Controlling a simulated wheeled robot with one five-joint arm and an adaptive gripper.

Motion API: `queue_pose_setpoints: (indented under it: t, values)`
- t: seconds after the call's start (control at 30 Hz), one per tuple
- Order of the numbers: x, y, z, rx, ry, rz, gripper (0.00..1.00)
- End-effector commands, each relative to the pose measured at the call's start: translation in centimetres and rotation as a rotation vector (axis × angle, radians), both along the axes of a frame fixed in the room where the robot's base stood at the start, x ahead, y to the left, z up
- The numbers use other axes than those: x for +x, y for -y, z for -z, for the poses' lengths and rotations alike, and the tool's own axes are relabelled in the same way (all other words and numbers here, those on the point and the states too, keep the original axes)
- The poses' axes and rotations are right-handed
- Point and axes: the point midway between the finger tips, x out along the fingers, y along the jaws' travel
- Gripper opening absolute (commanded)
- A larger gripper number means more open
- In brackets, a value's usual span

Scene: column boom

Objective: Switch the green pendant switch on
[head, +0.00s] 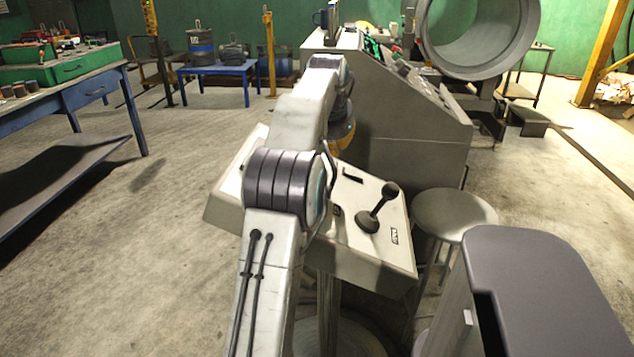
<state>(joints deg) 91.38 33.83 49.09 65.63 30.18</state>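My arm rises from the bottom of the head view and reaches forward over a pale control box. Its far joint stands in front of a grey console (405,130). My gripper cannot be made out; the end of the arm is hidden behind its own links. I cannot make out a green pendant switch with certainty. A small green patch (373,46) shows on the console's top, too small to identify. A yellow control piece (151,18) with dark spots stands at the upper left; I cannot tell whether it is a pendant.
The pale control box (360,253) carries a black joystick (378,207). A round stool (453,213) stands to its right, near a dark grey seat-like slab (540,290). A blue workbench (95,90) is on the left. Open floor (185,140) lies between bench and box.

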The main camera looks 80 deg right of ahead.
Motion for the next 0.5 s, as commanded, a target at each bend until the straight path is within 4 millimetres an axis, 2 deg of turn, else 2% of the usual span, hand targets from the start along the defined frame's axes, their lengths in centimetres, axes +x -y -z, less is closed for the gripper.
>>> queue_pose_setpoints:
  t: [0.03,0.2,0.5]
  values:
    - [-0.3,0.1,1.2,0.0,0.0,0.005,0.0]
    - [0.0,0.4,2.6,0.001,0.001,0.001,0.0]
    - [0.5,0.7,3.7,0.0,0.002,-0.004,0.0]
